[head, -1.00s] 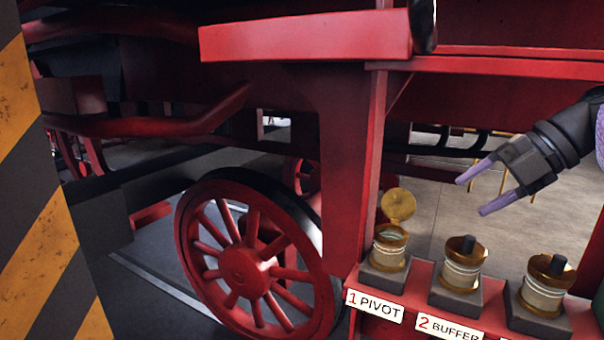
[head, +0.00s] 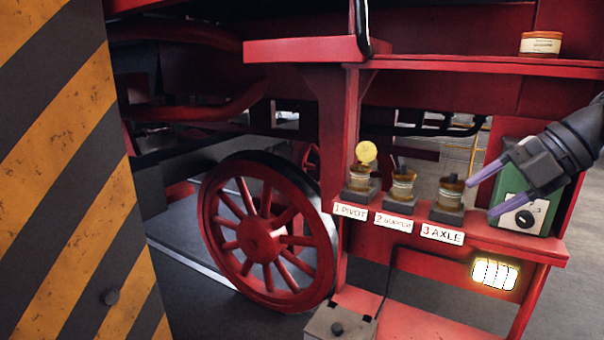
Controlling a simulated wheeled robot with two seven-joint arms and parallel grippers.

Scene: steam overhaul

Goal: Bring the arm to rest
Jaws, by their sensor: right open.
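My right gripper (head: 478,190) comes in from the right in the head view. Its two purple fingers are spread apart with nothing between them. It is in front of the green box (head: 541,188) and to the right of the cup labelled 3 AXLE (head: 450,192). The wrist is dark grey. I cannot tell whether a finger touches the box. My left gripper is not in the picture.
A red shelf (head: 500,240) carries the 1 PIVOT cup (head: 361,180), its lid raised, and the 2 BUFFER cup (head: 402,186). A tin (head: 540,44) stands on the upper ledge. A striped post (head: 60,150) fills the left. A red wheel (head: 262,240) stands mid-left.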

